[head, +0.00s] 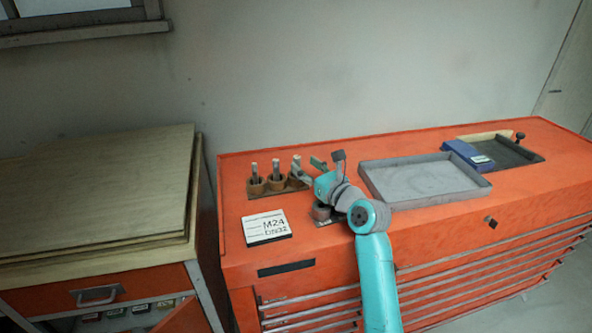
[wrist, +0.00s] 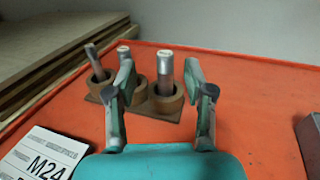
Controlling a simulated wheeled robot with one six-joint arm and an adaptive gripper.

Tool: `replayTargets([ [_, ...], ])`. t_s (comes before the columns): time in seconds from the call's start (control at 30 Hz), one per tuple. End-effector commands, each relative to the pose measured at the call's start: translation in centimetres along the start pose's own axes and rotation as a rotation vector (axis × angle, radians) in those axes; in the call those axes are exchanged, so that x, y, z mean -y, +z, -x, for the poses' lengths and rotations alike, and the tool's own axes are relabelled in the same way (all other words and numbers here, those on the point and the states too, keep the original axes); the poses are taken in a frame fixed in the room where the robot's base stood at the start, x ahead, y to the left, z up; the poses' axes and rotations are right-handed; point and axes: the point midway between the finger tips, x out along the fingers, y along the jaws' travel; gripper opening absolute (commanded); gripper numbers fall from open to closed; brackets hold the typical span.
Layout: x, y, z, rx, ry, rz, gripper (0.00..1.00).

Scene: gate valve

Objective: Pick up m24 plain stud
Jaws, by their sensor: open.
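Several plain grey metal studs stand upright in round brown cups on a small holder (wrist: 93,98) on the orange cabinet top. In the wrist view, the right stud (wrist: 165,68) appears between my fingers, beyond them. The middle stud (wrist: 124,50) is partly hidden behind my left finger, and the left stud (wrist: 94,60) stands outside it. In the head view, the left stud (head: 255,170) and middle stud (head: 276,169) show clearly. My gripper (wrist: 160,76) is open and empty; in the head view my gripper (head: 319,164) is just right of the holder.
A white card marked M24 (head: 266,227) lies in front of the holder. A grey tray (head: 425,180) and a blue device (head: 468,155) are to the right. A dark round part (head: 321,211) sits below my gripper. Wooden boards (head: 95,185) lie on the left bench.

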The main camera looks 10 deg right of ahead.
Motion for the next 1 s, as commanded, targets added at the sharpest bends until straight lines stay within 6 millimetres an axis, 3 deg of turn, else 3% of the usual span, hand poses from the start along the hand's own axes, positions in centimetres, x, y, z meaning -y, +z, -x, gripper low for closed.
replayTargets([
  [0.17,0.1,0.0,-1.0,0.000,0.000,0.000,0.53],
  [0.5,0.6,-0.1,-5.2,0.000,0.000,0.000,0.53],
  [0.8,0.6,-0.2,-5.7,0.000,0.000,0.000,0.53],
  [0.87,0.6,-0.2,-5.7,0.000,0.000,0.001,0.40],
  [1.0,0.6,-0.2,-5.7,0.000,0.000,0.000,0.05],
])
